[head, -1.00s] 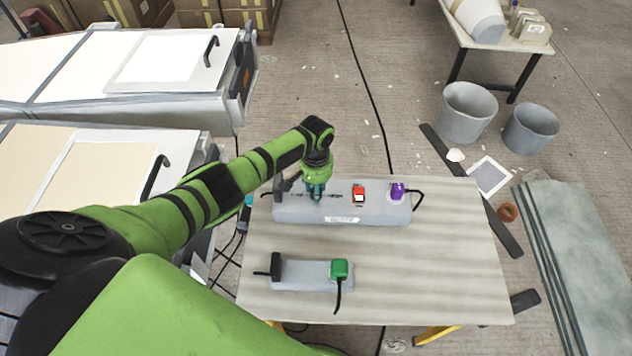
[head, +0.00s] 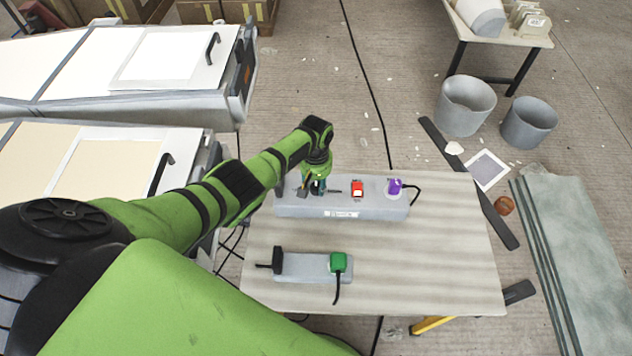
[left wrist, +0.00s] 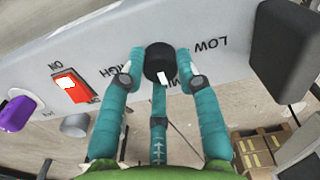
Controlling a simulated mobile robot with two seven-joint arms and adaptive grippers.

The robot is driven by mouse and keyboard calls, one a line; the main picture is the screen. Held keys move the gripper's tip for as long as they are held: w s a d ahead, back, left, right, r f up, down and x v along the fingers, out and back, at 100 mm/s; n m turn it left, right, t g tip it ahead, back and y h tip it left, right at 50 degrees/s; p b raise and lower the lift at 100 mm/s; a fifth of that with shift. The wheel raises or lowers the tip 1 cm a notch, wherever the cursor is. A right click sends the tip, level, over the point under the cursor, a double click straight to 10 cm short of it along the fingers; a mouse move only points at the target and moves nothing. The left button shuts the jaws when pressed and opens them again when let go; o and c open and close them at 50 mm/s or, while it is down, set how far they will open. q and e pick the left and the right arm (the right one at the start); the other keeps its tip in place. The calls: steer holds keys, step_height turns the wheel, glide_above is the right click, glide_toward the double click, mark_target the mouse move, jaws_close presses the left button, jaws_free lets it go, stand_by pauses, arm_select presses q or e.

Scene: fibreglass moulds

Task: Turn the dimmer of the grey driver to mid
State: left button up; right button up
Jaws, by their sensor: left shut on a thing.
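The grey driver (head: 370,210) is a long box on the table, with a red rocker switch (head: 357,189) and a purple plug (head: 394,187) on top. Its dimmer is a black round knob (left wrist: 159,60) with a white mark, between the HIGH and LOW labels in the left wrist view. The mark points down in that picture, towards a partly covered label starting MI. My left gripper (head: 318,187) comes down from above, its teal fingers (left wrist: 160,85) shut around the knob. The fingers hide part of the lettering. My right gripper is not in view.
A smaller grey box (head: 305,267) with a green plug (head: 338,262) lies nearer on the table (head: 440,250). The table's right side is clear. A black block (left wrist: 287,50) stands by the LOW end. Moulds with handles (head: 185,100) stand left; grey buckets (head: 465,106) stand on the floor beyond.

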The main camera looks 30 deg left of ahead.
mark_target(316, 186)
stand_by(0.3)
arm_select(q)
steer(key=o, duration=1.1)
steer(key=shift+o, duration=0.2)
steer(key=shift+r, duration=0.15)
step_height(316, 186, up, 12)
